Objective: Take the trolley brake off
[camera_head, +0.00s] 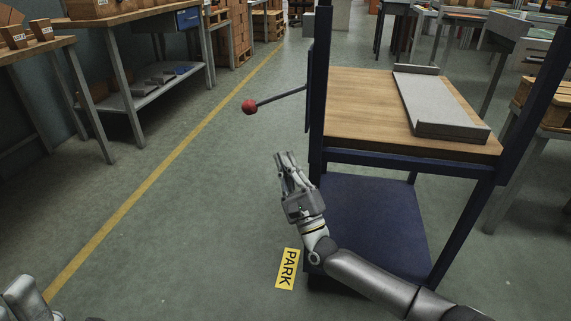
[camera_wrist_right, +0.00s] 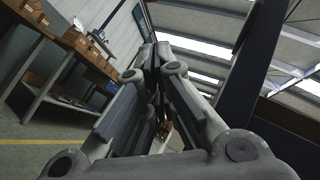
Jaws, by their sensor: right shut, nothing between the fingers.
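The trolley (camera_head: 415,145) has a dark blue frame, a wooden top and a blue lower shelf. A lever with a red ball knob (camera_head: 249,106) sticks out to the left from its left post. My right gripper (camera_head: 285,157) is shut and empty, below and to the right of the knob in the picture, beside the trolley's left side and apart from the knob. In the right wrist view its fingers (camera_wrist_right: 155,52) meet at the tips with nothing between them, and the knob does not show. Part of my left gripper (camera_head: 28,298) shows at the bottom left corner, cut off by the edge.
A yellow PARK sign (camera_head: 288,268) lies by the trolley's foot. A grey tray (camera_head: 440,105) rests on the trolley top. Benches (camera_head: 125,55) with boxes stand on the left. The green floor around the yellow line (camera_head: 150,185) is clear.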

